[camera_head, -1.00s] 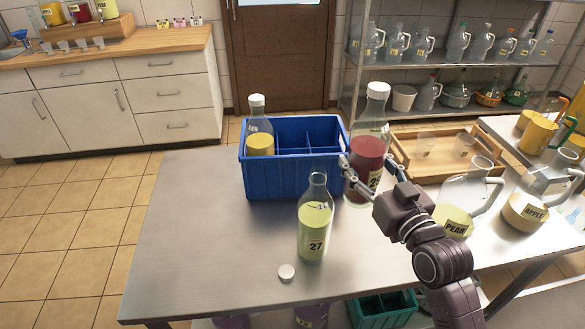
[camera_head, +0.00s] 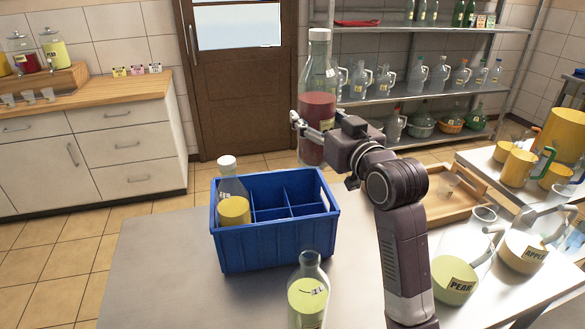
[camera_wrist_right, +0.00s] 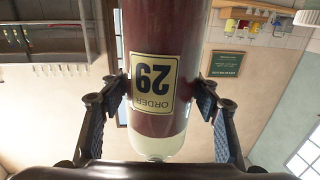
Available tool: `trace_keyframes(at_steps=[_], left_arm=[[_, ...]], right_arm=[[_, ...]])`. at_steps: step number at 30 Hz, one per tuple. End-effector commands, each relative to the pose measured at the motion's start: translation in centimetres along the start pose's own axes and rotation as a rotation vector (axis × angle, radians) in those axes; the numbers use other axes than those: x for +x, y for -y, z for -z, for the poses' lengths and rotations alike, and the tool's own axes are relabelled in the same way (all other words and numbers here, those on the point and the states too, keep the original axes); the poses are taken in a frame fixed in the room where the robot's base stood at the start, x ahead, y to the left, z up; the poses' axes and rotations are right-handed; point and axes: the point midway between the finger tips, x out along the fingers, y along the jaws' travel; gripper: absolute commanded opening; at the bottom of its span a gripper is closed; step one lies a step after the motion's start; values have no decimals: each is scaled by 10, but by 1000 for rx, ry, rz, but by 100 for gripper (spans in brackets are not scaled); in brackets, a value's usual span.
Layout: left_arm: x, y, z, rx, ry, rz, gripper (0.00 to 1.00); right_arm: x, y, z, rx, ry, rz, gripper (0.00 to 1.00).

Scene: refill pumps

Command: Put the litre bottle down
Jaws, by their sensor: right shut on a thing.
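A clear bottle with dark red liquid and a white cap (camera_head: 318,95) is held upright in my right gripper (camera_head: 312,125), high above the table and behind the crate in the head view. In the right wrist view its label reads "ORDER 29" (camera_wrist_right: 153,82), upside down, with a gripper finger on each side. A blue divided crate (camera_head: 275,245) stands on the metal table. A capped bottle with yellow liquid (camera_head: 233,208) stands in its left compartment; the other visible compartments look empty. My left gripper is not seen.
An open bottle of yellow-green liquid (camera_head: 308,298) stands in front of the crate. A wooden tray (camera_head: 432,205), a pear jug (camera_head: 455,285) and an apple jug (camera_head: 523,250) are to the right. The table (camera_head: 150,260) is bare left of the crate.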

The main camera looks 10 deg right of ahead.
Motion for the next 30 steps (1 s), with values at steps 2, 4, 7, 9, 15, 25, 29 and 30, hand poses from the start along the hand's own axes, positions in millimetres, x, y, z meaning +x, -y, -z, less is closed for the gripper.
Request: trace_keyframes(at_steps=[2, 4, 7, 9, 15, 25, 29, 30], left_arm=[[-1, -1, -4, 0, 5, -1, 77], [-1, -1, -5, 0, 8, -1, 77], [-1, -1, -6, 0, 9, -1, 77], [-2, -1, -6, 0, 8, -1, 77], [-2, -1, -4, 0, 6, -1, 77], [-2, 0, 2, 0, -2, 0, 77], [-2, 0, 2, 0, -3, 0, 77], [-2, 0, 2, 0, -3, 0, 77]], right_arm=[[-1, 0, -4, 0, -9, 0, 0], [-1, 0, -17, 2, -7, 0, 0], [-1, 0, -39, 2, -6, -1, 0], [-1, 0, -55, 2, -6, -1, 0], [-1, 0, -99, 1, -8, -1, 0], [-1, 0, -145, -2, -15, -2, 0], [0, 0, -152, 0, -14, -1, 0], [-1, 0, -156, 0, -13, -1, 0]])
